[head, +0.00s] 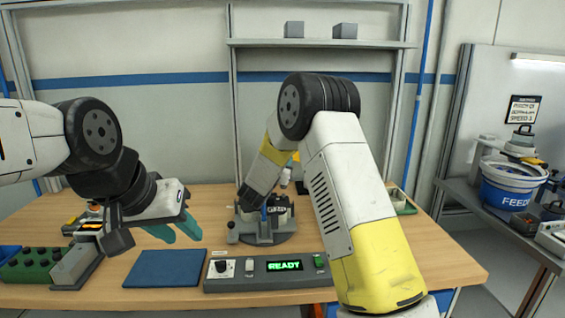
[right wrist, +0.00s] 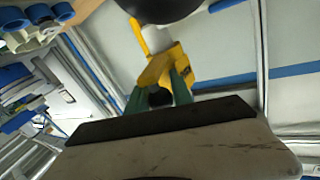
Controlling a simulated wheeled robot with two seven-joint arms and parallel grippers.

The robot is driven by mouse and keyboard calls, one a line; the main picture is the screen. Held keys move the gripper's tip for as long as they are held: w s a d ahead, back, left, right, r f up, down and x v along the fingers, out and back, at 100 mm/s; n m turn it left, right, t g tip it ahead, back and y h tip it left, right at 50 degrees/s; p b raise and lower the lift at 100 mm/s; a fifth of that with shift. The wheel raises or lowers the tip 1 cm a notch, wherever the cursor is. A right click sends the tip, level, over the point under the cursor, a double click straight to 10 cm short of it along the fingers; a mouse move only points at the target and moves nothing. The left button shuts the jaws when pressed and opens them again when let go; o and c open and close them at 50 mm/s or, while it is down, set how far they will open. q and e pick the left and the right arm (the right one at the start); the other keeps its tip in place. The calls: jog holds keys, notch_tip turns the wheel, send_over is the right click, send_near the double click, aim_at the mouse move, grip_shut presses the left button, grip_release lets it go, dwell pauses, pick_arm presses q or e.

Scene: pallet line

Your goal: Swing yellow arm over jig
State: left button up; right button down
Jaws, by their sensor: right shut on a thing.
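The yellow arm (right wrist: 160,68) shows in the right wrist view, running up from between the teal fingers of my right gripper (right wrist: 160,94), which is shut on it. In the head view, my right forearm hides most of that gripper and the yellow arm. The jig (head: 268,236), a grey round base with dark parts on top, stands mid-table beside and below my right forearm. Whether the yellow arm is over the jig cannot be told. My left gripper (head: 176,229) is open and empty, above the table left of the jig.
A control box (head: 237,284) with a green READY display stands at the front. A blue FEED bowl (head: 508,192) stands on a right side bench. The mat is bare.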

jog(key=shift+w+a+r, duration=0.15)
jog(key=shift+a+r, duration=0.05)
jog(key=shift+a, duration=0.1)
jog(key=c, duration=1.1)
grip_release()
jog(key=shift+w+a+f, duration=0.1)
jog(key=shift+c, duration=0.2)
jog(key=v, duration=0.7)
jog(key=shift+s, duration=0.4)
jog(key=shift+s+a, duration=0.1)
